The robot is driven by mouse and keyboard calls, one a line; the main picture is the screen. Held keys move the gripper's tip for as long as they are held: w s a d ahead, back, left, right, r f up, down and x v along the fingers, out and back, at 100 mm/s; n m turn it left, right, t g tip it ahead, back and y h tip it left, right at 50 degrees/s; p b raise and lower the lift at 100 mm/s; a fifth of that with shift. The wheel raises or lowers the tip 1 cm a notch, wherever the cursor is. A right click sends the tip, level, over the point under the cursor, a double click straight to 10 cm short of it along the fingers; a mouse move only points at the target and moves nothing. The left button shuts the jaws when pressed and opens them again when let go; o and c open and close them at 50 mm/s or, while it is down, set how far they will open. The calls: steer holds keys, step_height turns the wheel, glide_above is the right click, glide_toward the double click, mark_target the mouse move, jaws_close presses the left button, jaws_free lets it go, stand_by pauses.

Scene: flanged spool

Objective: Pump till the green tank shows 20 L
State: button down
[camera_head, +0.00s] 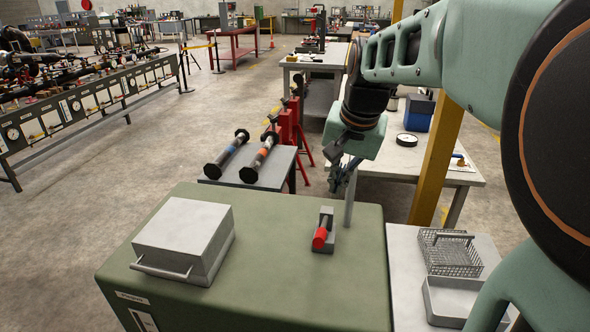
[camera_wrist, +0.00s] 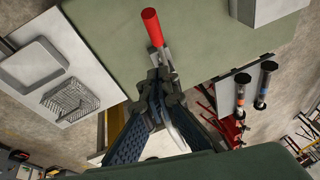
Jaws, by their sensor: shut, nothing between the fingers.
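The green tank (camera_head: 255,285) fills the foreground, with a label and a dark-framed strip (camera_head: 143,320) low on its front face. The level on that strip cannot be read. A small grey pump (camera_head: 326,218) with a red handle (camera_head: 319,238) sits on the tank's top; the handle lies tilted toward the front. The red handle also shows in the wrist view (camera_wrist: 152,27). My gripper (camera_head: 340,180) hangs behind and slightly right of the pump, apart from the red handle. Its fingers (camera_wrist: 160,82) are closed together and empty.
A grey lidded box (camera_head: 185,240) with a front bar stands on the tank's left. A wire basket (camera_head: 450,252) and grey tray (camera_head: 458,299) are on the right. Two flanged spools (camera_head: 262,158) lie on a bench behind. A yellow post (camera_head: 437,155) rises behind my gripper.

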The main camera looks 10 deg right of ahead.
steer(key=shift+w+r, duration=0.1)
steer(key=shift+r, duration=0.05)
glide_above(322, 231)
steer(key=d, duration=0.2)
step_height(322, 231, down, 9)
steer(key=f, duration=0.1)
steer(key=a+f, duration=0.1)
steer(key=f+b, duration=0.1)
steer(key=shift+s+a, duration=0.2)
steer(key=shift+s, duration=0.2)
steer(key=shift+s+a+f, duration=0.2)
steer(key=shift+f, duration=0.3)
